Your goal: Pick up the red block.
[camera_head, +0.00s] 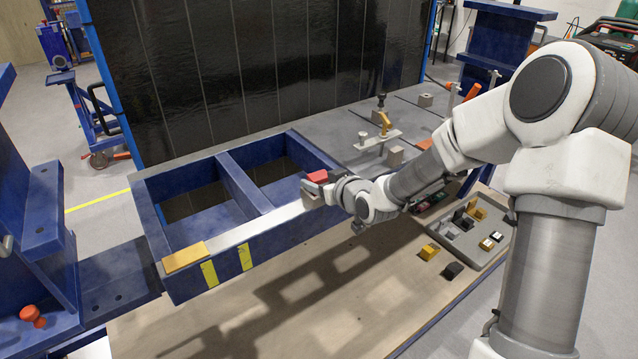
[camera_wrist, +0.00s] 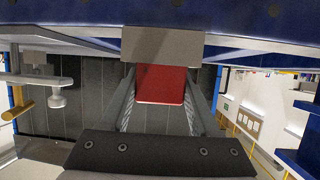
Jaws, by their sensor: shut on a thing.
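The red block (camera_head: 317,177) is at the end of my gripper (camera_head: 314,190), by the right end of the blue frame's front rail. In the wrist view the red block (camera_wrist: 160,85) sits between the two fingers of my gripper (camera_wrist: 162,72), which is shut on it. A plain grey piece (camera_wrist: 160,46) covers the fingertips and the block's far edge there. I cannot tell whether the block touches the rail.
The blue frame (camera_head: 232,184) has two open bays and an orange-yellow plate (camera_head: 185,257) on its front left corner. Clamps (camera_head: 381,135) stand on the grey table behind. A grey tray (camera_head: 484,256) of small blocks lies at right, with loose blocks beside it.

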